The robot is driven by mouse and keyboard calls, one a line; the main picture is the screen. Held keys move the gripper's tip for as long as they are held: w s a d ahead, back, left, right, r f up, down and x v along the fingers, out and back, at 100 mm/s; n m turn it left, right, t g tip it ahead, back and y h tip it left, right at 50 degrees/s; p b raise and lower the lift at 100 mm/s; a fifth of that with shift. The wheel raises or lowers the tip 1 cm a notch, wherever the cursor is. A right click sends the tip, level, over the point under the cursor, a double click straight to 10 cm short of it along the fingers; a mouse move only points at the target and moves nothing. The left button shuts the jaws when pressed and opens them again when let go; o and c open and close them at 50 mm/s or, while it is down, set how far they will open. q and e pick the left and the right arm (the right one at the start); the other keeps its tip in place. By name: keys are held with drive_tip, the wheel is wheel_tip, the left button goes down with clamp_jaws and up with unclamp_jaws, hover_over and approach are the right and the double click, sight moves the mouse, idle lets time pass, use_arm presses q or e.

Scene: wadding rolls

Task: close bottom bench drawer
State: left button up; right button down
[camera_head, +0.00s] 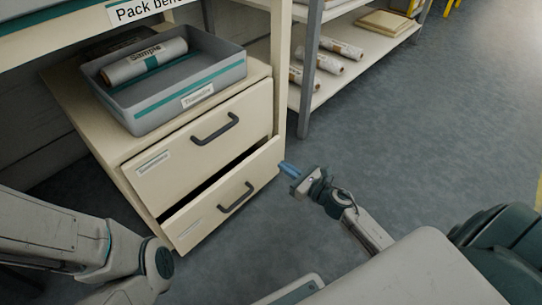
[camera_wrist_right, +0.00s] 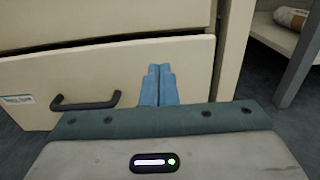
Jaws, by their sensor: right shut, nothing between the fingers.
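The bottom bench drawer (camera_head: 225,200) is part of a cream drawer unit under the bench. It stands partly open, with a dark gap above its front. Its dark handle (camera_head: 235,198) also shows in the right wrist view (camera_wrist_right: 85,103). My right gripper (camera_head: 286,168) is just right of the drawer front's right end, its blue fingers shut and empty. In the right wrist view the fingers (camera_wrist_right: 158,84) point at the drawer front (camera_wrist_right: 120,75), right of the handle; whether they touch it I cannot tell. My left arm enters at lower left, but its gripper is out of view.
The top drawer (camera_head: 200,145) looks shut. A grey tray (camera_head: 175,95) with a wrapped roll (camera_head: 143,62) sits on the unit. A shelf rack (camera_head: 310,70) with several rolls stands to the right. The floor (camera_head: 400,140) right of the unit is clear.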

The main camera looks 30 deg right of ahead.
sight(264, 152)
drive_tip(key=x, duration=0.5)
drive_tip(key=shift+w+a, duration=0.1)
drive_tip(key=shift+w, duration=0.25)
drive_tip(key=shift+w+a, duration=0.15)
drive_tip(key=shift+w, duration=0.3)
drive_tip(key=x, duration=0.4)
drive_tip(key=shift+w+r, duration=0.1)
drive_tip(key=shift+r, duration=0.05)
